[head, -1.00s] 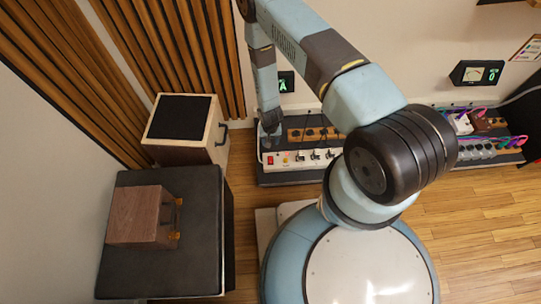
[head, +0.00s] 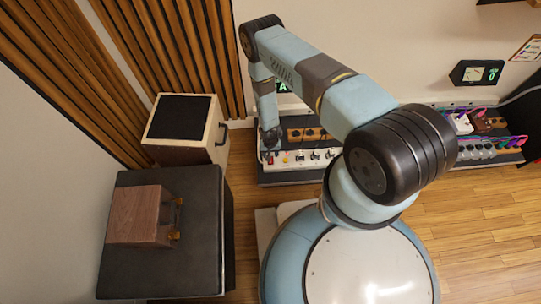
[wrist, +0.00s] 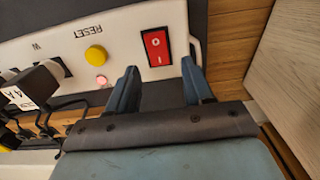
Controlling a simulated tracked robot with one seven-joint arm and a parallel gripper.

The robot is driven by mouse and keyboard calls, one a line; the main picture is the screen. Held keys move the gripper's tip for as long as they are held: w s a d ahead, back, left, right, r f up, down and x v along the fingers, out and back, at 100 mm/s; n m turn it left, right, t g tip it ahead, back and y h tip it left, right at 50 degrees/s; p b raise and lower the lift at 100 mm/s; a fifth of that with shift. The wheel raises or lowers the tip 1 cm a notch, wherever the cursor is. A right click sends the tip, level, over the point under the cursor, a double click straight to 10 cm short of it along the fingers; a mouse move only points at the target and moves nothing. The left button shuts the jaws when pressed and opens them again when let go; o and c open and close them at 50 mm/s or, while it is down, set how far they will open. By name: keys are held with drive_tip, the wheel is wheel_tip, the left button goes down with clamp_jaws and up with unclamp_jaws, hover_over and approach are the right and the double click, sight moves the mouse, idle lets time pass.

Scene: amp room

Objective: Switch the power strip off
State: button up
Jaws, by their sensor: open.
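The white power strip (head: 330,154) sits on a low shelf at the wall. In the wrist view its face (wrist: 130,35) carries a red rocker switch (wrist: 156,47) marked O and I, a yellow RESET button (wrist: 96,54) and a small pinkish-red light (wrist: 101,80) that looks lit. My gripper (wrist: 157,70) is open and empty, its fingertips at the strip's near edge, with the switch between and just beyond them. I cannot tell whether they touch. In the head view my gripper (head: 270,144) is over the strip's left end and partly hides the switch.
Plugs (wrist: 45,75) with cables stand left of the switch. A wood-sided speaker (head: 185,128) stands left of the strip. A dark table (head: 200,265) with a wooden box (head: 138,214) is nearer. Another strip with plugs (head: 475,150) is at right. Floor at right is clear.

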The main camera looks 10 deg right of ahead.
drive_tip(key=shift+f, duration=1)
clamp_jaws()
